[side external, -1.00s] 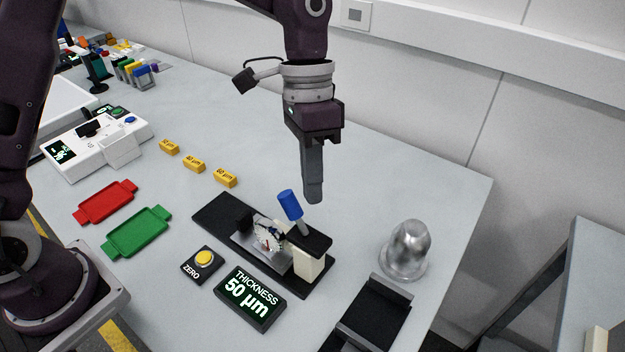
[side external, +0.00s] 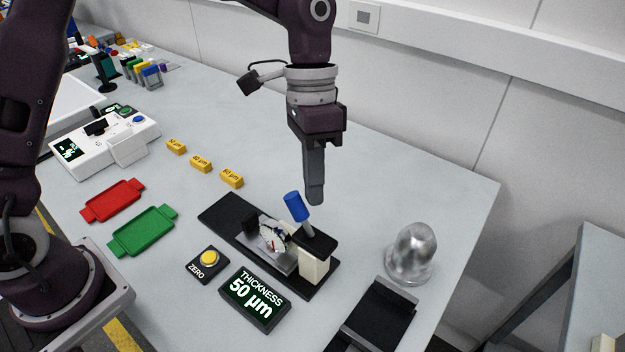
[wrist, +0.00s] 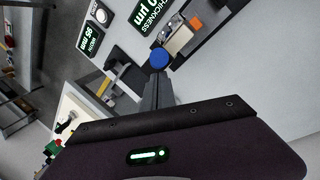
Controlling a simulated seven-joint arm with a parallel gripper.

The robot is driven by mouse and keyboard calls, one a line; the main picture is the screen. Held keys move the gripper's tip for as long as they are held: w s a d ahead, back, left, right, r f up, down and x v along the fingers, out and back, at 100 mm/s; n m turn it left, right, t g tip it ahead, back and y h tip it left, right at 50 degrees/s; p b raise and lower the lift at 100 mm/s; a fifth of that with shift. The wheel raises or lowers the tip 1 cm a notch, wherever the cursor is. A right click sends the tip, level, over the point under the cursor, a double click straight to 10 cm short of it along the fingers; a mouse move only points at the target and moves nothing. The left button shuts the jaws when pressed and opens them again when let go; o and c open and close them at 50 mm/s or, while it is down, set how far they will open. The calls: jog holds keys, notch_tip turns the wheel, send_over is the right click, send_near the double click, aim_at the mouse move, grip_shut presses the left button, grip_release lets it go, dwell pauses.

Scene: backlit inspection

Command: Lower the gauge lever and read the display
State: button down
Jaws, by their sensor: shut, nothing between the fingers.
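The lever sticks up, tilted. The display (side external: 254,298) in front reads "THICKNESS 50 µm". My gripper (side external: 315,200) is shut and empty, pointing down close by the blue tip, just right of it in the side view. In the wrist view the blue tip (wrist: 158,58) shows just beyond my shut fingers (wrist: 156,88); I cannot tell whether they touch. The display (wrist: 152,12) is partly cut off there.
A yellow ZERO button (side external: 209,258) is left of the display. Red (side external: 113,201) and green (side external: 142,231) trays and several yellow blocks (side external: 201,164) lie left. A metallic dome (side external: 411,253) and black stand (side external: 376,315) are right. A white device (side external: 105,146) is at far left.

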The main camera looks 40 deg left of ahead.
jog(key=w+a+r, duration=0.2)
jog(key=w+r, duration=0.3)
jog(key=r, duration=0.5)
jog(key=s+a+r+n+t, duration=0.2)
jog(key=s+a+r, duration=0.2)
jog(key=s+r, duration=0.1)
jog(key=s+a+f+n+t, duration=0.1)
jog(key=s+a+t, duration=0.1)
jog(key=s, duration=0.4)
jog(key=s+a+f+n+t+y, duration=0.1)
jog(key=s+a+f+n+t, duration=0.1)
jog(key=s+a, duration=0.2)
jog(key=s+a+f+n+t+y, duration=0.1)
jog(key=s+a+f+n+t, duration=0.1)
jog(key=s, duration=0.7)
jog(key=shift+a, duration=0.85)
dwell(0.8)
